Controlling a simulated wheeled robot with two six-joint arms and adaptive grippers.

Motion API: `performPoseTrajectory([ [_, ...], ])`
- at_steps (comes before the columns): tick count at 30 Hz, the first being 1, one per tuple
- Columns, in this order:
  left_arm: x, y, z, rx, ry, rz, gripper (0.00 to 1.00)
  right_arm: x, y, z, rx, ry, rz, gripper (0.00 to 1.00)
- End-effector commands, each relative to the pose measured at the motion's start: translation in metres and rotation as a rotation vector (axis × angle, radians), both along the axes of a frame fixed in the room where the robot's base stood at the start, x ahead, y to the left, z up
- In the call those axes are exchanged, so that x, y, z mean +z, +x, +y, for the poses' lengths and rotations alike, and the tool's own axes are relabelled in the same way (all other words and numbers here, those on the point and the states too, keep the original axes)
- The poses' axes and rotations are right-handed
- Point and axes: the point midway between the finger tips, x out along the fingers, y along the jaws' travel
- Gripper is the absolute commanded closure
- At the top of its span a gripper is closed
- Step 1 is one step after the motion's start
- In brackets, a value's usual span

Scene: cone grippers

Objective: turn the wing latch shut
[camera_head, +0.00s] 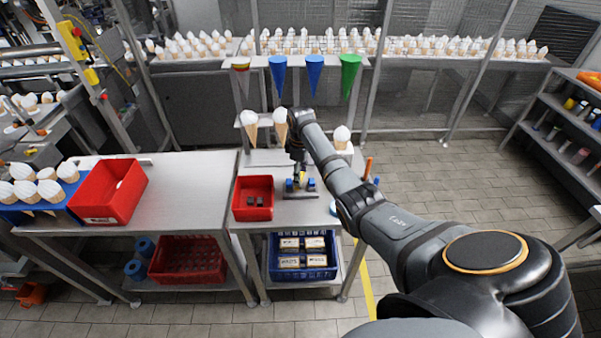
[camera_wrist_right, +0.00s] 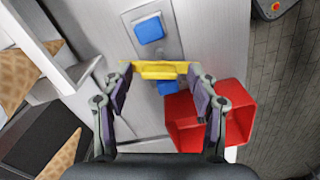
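A small fixture with blue blocks (camera_head: 311,184) stands on the small metal table, under my right gripper (camera_head: 298,172). In the right wrist view, a yellow wing-shaped bar, which looks like the wing latch (camera_wrist_right: 159,70), lies crosswise over the metal surface. One blue block (camera_wrist_right: 149,29) is above it in the picture and another (camera_wrist_right: 167,88) just below it. My right gripper (camera_wrist_right: 160,76) is open, its two fingers wide apart near the bar's two ends. I cannot tell whether they touch it. My left gripper is not in view.
A red bin (camera_head: 253,212) with dark pieces stands left of the fixture; in the right wrist view the bin (camera_wrist_right: 240,112) is close by the right-hand finger. Cones (camera_head: 249,120) stand in a holder behind. A blue crate (camera_head: 320,262) is on the shelf below.

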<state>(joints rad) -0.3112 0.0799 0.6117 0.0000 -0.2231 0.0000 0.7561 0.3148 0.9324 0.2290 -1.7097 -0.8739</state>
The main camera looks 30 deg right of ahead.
Motion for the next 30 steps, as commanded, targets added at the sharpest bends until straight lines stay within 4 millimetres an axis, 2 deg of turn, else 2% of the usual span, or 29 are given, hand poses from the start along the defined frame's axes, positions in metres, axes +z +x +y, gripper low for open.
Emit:
performPoseTrajectory([
  [1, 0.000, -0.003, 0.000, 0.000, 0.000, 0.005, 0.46, 0.000, 0.000, 0.000, 0.000, 0.000, 0.000, 0.49],
  [5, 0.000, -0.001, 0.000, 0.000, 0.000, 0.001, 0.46, 0.000, 0.000, 0.000, 0.000, 0.000, 0.000, 0.67],
  [11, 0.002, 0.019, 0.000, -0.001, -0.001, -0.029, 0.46, 0.000, 0.000, 0.000, 0.000, 0.000, 0.000, 0.94],
  [14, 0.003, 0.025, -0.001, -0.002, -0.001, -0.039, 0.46, 0.001, 0.000, 0.000, -0.002, 0.000, 0.000, 0.94],
  [20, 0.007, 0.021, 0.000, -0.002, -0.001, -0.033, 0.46, 0.002, 0.000, 0.000, -0.039, 0.000, 0.001, 0.94],
  [30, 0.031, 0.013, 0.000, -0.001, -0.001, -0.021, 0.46, 0.005, 0.000, 0.000, -0.270, 0.000, 0.001, 0.94],
])
